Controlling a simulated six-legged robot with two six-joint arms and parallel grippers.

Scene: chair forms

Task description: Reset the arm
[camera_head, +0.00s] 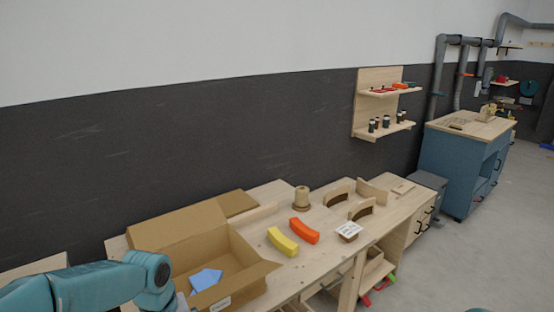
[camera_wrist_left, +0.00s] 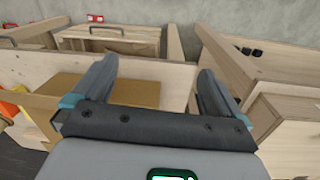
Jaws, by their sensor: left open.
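My left arm comes in from the left in the head view, a teal arm whose wrist is in front of the cardboard box; its fingers do not show there. In the left wrist view my left gripper (camera_wrist_left: 155,88) is open, with its two dark fingers spread apart and nothing between them. Beyond the fingers are pale wooden panels and a brown block-like surface. My right gripper is in neither view.
An open cardboard box (camera_head: 256,268) with a blue piece (camera_head: 206,279) stands on the wooden workbench (camera_head: 318,257). A yellow block (camera_head: 283,241), an orange block (camera_head: 304,231) and a spool (camera_head: 301,200) lie right of it. A blue cabinet (camera_head: 455,165) stands farther back, with open floor in front.

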